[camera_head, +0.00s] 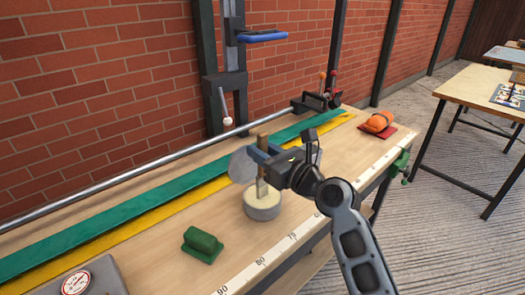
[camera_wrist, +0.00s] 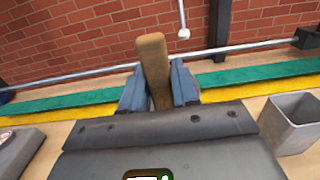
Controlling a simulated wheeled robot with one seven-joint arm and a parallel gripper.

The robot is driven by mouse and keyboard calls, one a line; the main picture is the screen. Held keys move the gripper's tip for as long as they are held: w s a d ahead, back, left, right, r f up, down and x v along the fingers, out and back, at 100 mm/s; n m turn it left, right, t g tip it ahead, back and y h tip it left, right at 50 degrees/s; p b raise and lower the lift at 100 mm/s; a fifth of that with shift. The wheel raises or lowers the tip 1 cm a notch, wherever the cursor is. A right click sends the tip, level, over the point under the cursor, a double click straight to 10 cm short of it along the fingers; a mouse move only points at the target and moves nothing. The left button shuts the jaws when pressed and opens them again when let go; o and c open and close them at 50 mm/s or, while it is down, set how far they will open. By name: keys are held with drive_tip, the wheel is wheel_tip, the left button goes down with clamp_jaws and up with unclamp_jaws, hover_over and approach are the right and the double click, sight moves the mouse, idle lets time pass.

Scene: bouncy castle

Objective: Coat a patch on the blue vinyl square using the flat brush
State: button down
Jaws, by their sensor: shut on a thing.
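My gripper (camera_head: 264,160) is shut on the flat brush (camera_head: 262,189), which stands roughly upright over the workbench. The brush's lower end meets the pale top of a round tin (camera_head: 262,208); I cannot tell how deep it sits. In the wrist view the brush's wooden handle (camera_wrist: 153,58) rises between the blue fingers of my gripper (camera_wrist: 158,88); the bristles are hidden. I cannot pick out the blue vinyl square for sure. A pale blue sheet (camera_head: 507,54) lies on a far table at the right edge.
A green block (camera_head: 202,245) and a gauge box (camera_head: 104,275) are on the bench's near left. A grey square cup (camera_wrist: 292,118) stands to the right. An orange bundle (camera_head: 378,122) lies on a red square. Green and yellow strips and a metal rod run along the wall side.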

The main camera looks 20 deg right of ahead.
sight(263, 133)
drive_tip(key=shift+r, duration=0.1)
wheel_tip(263, 133, up, 7)
drive_tip(key=p, duration=0.8)
idle(0.4)
idle(0.5)
